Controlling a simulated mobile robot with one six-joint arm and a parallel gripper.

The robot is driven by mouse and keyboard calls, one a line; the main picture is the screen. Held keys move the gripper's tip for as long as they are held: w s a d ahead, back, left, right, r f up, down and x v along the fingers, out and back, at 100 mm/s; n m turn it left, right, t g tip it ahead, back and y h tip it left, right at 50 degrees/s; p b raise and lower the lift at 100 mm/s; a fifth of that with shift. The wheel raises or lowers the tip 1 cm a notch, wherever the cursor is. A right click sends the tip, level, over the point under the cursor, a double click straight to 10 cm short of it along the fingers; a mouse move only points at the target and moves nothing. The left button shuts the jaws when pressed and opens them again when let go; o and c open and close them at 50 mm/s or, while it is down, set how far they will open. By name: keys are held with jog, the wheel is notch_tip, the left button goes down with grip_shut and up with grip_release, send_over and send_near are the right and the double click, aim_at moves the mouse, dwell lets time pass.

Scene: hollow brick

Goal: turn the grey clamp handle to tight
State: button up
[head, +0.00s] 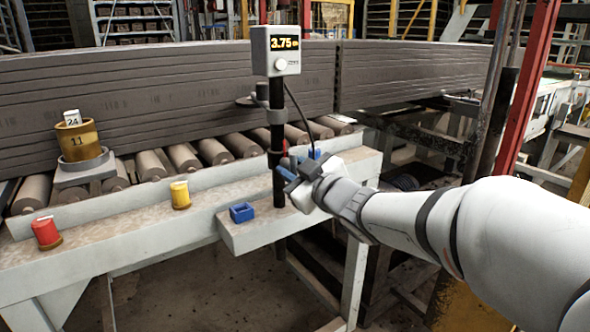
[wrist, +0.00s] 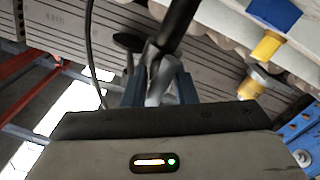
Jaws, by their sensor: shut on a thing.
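The grey clamp handle (wrist: 153,86) shows in the wrist view between my gripper's two blue fingers, beside the black post (wrist: 178,28). My gripper (wrist: 160,90) is shut on it. There the fingers and wrist hide most of the handle. I cannot tell from these views how tight the clamp is.
A display box (head: 276,50) reading 3.75 tops the post, with a cable hanging beside it. A blue block (head: 242,212), yellow weight (head: 180,195) and red weight (head: 46,233) stand on the bench. A brass weight (head: 78,140) sits on a grey stand left. Rollers and stacked slabs lie behind.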

jog(key=shift+r, duration=0.1)
jog(key=o, duration=0.9)
jog(key=p+v, duration=0.1)
jog(key=v, duration=0.6)
jog(key=shift+s+d, duration=0.25)
jog(key=shift+s, duration=0.05)
